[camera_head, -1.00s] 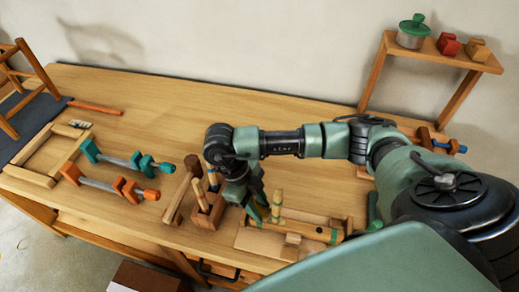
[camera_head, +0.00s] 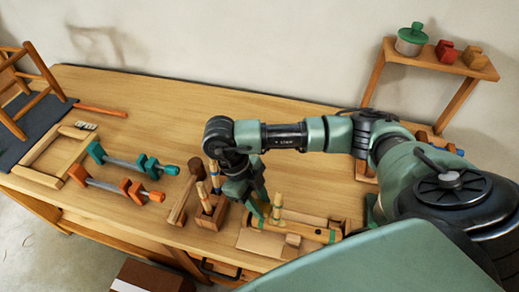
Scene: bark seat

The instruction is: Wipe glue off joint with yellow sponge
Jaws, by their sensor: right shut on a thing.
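My right gripper (camera_head: 262,212) points down over the front of the workbench (camera_head: 210,110), just right of a wooden block holding upright tools (camera_head: 209,215). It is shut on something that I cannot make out. An upright wooden stick (camera_head: 278,204) shows beside the fingers, above a wooden piece with green bands (camera_head: 305,229). I cannot pick out a yellow sponge, and no glue can be made out at this size. A rectangular wooden frame (camera_head: 39,179) lies at the left end of the bench. My left gripper is not in view.
Teal (camera_head: 127,160) and orange (camera_head: 110,183) clamps lie right of the frame. A wooden chair (camera_head: 45,78) stands on a dark mat (camera_head: 28,128). A mallet (camera_head: 182,197) lies left of the tool block. A small shelf (camera_head: 434,61) stands back right. The bench's back middle is clear.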

